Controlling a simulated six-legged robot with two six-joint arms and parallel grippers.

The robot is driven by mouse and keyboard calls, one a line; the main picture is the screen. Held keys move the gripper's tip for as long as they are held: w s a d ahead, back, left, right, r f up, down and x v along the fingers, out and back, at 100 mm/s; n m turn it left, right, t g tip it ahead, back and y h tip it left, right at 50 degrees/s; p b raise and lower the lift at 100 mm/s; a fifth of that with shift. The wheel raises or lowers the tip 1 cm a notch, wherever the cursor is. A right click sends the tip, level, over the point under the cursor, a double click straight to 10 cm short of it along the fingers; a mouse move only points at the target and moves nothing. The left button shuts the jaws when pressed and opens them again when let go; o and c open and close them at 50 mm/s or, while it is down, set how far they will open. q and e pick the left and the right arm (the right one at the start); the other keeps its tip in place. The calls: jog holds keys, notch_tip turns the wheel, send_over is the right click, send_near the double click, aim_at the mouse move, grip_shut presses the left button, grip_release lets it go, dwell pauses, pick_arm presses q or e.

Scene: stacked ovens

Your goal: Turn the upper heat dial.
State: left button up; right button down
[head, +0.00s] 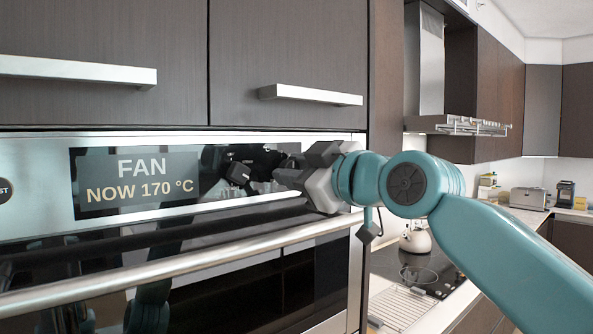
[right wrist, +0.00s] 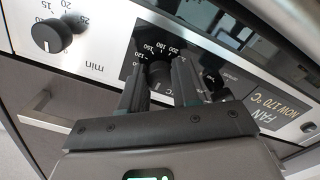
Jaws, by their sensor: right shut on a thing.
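The upper heat dial (right wrist: 159,73) is a dark knob on the oven's control panel, with a white number scale around it. In the right wrist view it sits between the two fingers of my right gripper (right wrist: 160,88), which is shut on it. In the head view my right gripper (head: 284,178) reaches in from the right to the panel and hides most of this dial. The display (head: 140,181) reads "FAN" and "NOW 170 °C". My left gripper is not in view.
Another dark knob (head: 239,173) sits between the display and my gripper. A timer knob marked "min" (right wrist: 52,36) is on the other side. The long oven door handle (head: 170,268) runs below the panel. Cupboard handles (head: 312,95) stick out above.

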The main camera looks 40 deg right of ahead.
jog(key=shift+s+r, duration=0.1)
jog(key=shift+r, duration=0.15)
jog(key=c, duration=0.9)
grip_release()
jog(key=shift+c, duration=0.2)
jog(key=shift+o, duration=0.6)
jog(key=shift+f, duration=0.15)
jog(key=shift+s, duration=0.25)
jog(key=s+d+b, duration=0.1)
jog(key=s+b, duration=0.1)
jog(key=s, duration=1.3)
jog(key=shift+s, duration=0.25)
jog(key=shift+d, duration=0.1)
